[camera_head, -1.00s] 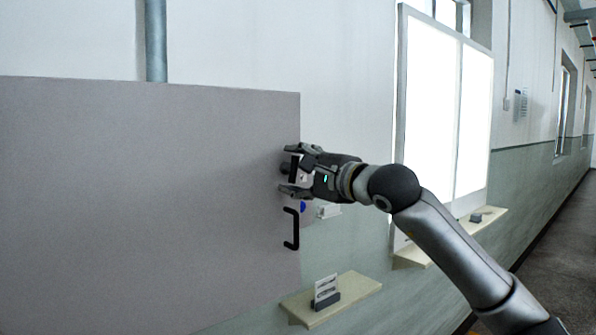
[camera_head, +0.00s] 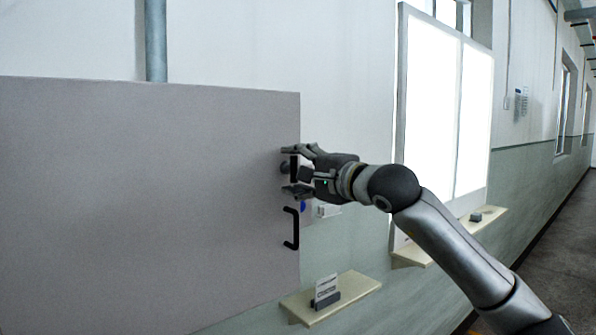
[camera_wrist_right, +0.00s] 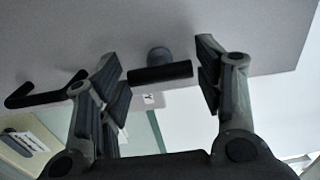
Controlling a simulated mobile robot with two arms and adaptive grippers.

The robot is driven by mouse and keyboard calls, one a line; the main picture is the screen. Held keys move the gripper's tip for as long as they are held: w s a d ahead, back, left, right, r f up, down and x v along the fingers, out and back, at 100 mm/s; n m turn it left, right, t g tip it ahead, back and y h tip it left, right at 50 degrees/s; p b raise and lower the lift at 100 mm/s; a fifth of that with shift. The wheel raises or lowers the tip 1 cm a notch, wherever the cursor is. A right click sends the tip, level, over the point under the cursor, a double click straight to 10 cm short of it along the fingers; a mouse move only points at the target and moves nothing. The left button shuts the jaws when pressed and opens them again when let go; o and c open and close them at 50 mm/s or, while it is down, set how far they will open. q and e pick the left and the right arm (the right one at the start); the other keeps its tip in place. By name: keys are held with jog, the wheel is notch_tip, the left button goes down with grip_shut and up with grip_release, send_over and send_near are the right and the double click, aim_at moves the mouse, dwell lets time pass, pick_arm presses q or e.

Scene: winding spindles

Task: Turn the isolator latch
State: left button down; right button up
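The isolator latch (camera_head: 294,168) is a short black bar on a round grey post near the right edge of a large grey panel (camera_head: 150,200). In the head view the bar stands roughly upright. My right gripper (camera_head: 291,170) is open, one finger above the latch and one below. In the right wrist view the latch bar (camera_wrist_right: 160,73) lies crosswise between the spread fingers of my right gripper (camera_wrist_right: 163,75). Its left end is very close to the left finger; I cannot tell whether they touch. My left gripper is not in view.
A black pull handle (camera_head: 291,228) sits on the panel below the latch. A small blue item (camera_head: 303,206) shows by the panel's edge. A wall shelf (camera_head: 350,288) with a small card holder stands lower right. A bright window (camera_head: 440,110) is behind my arm.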

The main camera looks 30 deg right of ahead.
jog(key=o, duration=0.5)
jog(key=shift+c, duration=0.2)
jog(key=s+d, duration=0.1)
jog(key=s, duration=1.1)
dwell(0.6)
